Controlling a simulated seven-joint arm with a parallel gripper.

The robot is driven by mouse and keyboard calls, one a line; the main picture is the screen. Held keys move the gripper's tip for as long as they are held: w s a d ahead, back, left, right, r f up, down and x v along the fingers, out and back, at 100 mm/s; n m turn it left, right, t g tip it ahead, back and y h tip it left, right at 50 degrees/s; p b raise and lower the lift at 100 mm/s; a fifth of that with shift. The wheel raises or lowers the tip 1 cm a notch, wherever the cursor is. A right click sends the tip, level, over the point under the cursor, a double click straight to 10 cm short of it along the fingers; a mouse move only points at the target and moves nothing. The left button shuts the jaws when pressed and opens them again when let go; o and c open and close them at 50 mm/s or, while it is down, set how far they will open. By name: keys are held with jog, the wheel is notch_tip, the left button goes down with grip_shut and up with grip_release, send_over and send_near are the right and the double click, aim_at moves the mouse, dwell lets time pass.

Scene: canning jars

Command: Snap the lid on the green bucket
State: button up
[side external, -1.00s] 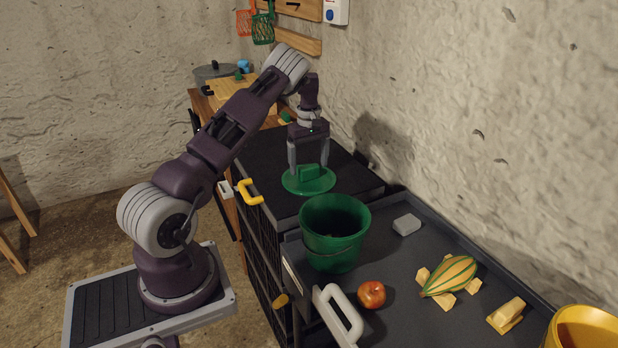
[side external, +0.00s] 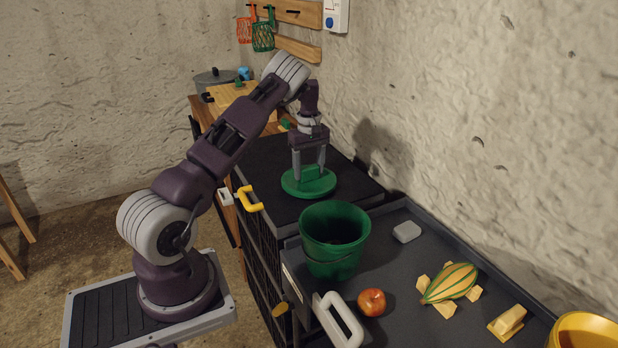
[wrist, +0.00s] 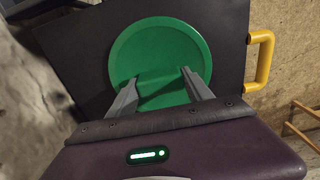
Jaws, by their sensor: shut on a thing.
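The green lid (side external: 295,187) is a round disc with a block-shaped handle on top, over the black countertop; I cannot tell whether it touches the surface. My gripper (side external: 311,170) points down and is shut on the lid's handle. In the wrist view the lid (wrist: 160,45) lies between and beyond the fingers of my gripper (wrist: 160,84). The open green bucket (side external: 333,243) stands upright on the grey tray-like top, nearer the camera than the lid. Its inside is dark and its contents are unclear.
A red apple (side external: 372,302), a striped squash (side external: 450,283) on a yellow stand, a grey block (side external: 407,231) and a yellow bucket (side external: 585,330) share the grey top (side external: 400,265). A white handle (side external: 338,318) and a yellow handle (side external: 250,198) stick out in front.

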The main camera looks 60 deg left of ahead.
aim_at(309, 167)
notch_tip(309, 167, up, 7)
jog(key=shift+f, duration=0.2)
jog(key=s+d+r+m, duration=0.1)
jog(key=d+r+m, duration=0.35)
jog(key=d, duration=0.95)
jog(key=s+d+r+m, duration=0.1)
jog(key=s+d, duration=0.2)
jog(key=d, duration=0.3)
jog(key=s+d+r+m, duration=0.1)
jog(key=s+d, duration=0.2)
jog(key=d, duration=0.3)
notch_tip(309, 167, down, 6)
jog(key=shift+w, duration=0.15)
jog(key=shift+f, duration=0.25)
jog(key=o, duration=1.5)
jog(key=shift+o, duration=0.2)
